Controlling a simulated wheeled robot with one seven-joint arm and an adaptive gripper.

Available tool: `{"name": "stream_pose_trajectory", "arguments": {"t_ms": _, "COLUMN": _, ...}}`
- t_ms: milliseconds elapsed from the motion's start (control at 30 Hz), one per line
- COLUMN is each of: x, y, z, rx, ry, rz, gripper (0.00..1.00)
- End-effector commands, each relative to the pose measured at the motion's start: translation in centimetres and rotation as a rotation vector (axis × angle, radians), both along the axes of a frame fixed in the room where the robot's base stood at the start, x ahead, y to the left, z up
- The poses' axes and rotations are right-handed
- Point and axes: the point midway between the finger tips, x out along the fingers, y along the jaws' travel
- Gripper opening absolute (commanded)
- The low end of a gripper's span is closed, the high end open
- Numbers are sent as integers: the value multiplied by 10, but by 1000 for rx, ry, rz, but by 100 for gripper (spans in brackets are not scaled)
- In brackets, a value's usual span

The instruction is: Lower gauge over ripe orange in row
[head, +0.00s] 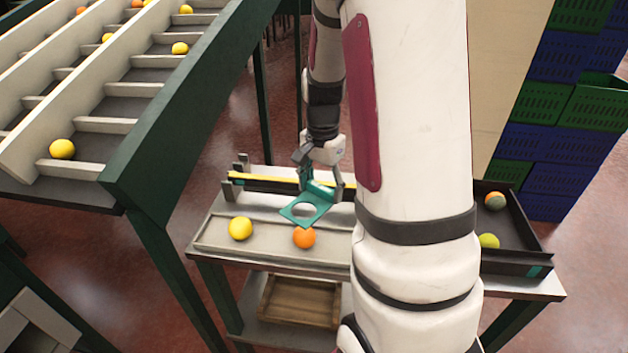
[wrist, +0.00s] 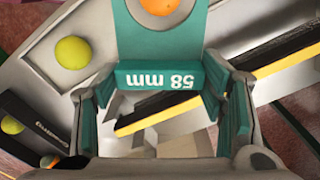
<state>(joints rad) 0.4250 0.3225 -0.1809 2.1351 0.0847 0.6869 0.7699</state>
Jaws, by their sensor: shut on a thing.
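The teal gauge (head: 318,216) is a flat plate with a round hole and an upright handle. My gripper (head: 320,182) is shut on the handle and holds the plate above the sorting table. A ripe orange (head: 304,238) lies on the table just in front of and below the plate in the head view. In the wrist view the gauge (wrist: 160,76) reads "58 mm", upside down, and the orange (wrist: 158,5) shows through its hole at the top edge. A yellow fruit (head: 240,228) lies left of the orange in the head view.
A dark tray (head: 545,249) with two fruits is at the table's right end. Another yellow-green fruit (wrist: 72,50) shows in the wrist view. A yellow-topped rail (head: 262,180) runs behind the gauge. My arm hides the table's middle right. A sloped chute (head: 170,120) stands left.

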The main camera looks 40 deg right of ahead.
Motion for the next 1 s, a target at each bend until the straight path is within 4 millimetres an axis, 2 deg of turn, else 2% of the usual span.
{"name": "stream_pose_trajectory", "arguments": {"t_ms": 600, "x": 1, "y": 0, "z": -45, "rx": 0, "ry": 0, "rz": 0, "gripper": 39}}
{"name": "stream_pose_trajectory", "arguments": {"t_ms": 1000, "x": 0, "y": 0, "z": -50, "rx": 0, "ry": 0, "rz": 0, "gripper": 39}}
